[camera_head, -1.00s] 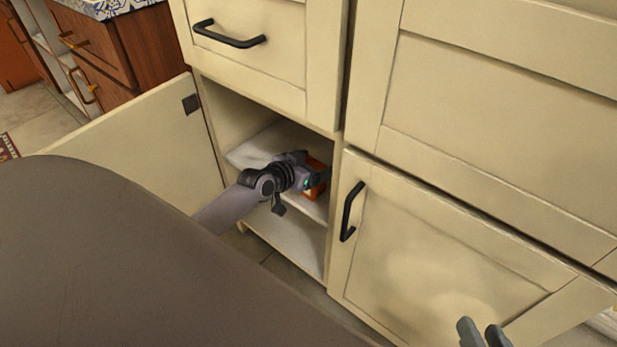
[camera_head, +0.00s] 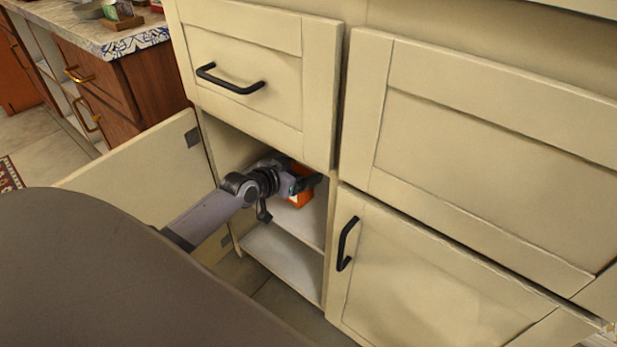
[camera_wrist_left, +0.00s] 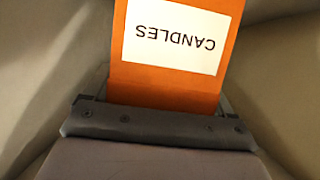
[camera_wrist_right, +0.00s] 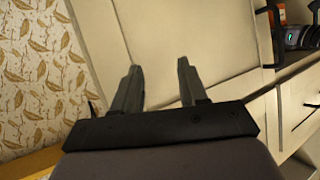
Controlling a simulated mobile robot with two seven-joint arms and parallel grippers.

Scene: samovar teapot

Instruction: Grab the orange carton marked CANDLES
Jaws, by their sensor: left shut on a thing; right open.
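The orange carton (camera_wrist_left: 170,85) with a white label reading CANDLES fills the upper middle of the left wrist view. In the head view the carton (camera_head: 300,199) shows inside the open cabinet, partly hidden by my left gripper (camera_head: 304,184). My left gripper is shut on the carton and holds it above the shelf; whether it touches the shelf I cannot tell. My right gripper (camera_wrist_right: 160,88) is open and empty in the right wrist view, in front of cream cabinet panels. It is not in the head view.
The cabinet door (camera_head: 130,175) stands open at left. A shelf (camera_head: 305,222) divides the cabinet, with a drawer (camera_head: 250,60) above. A closed door (camera_head: 430,270) with a black handle is at right. A counter (camera_head: 110,38) with small items stands at the back left.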

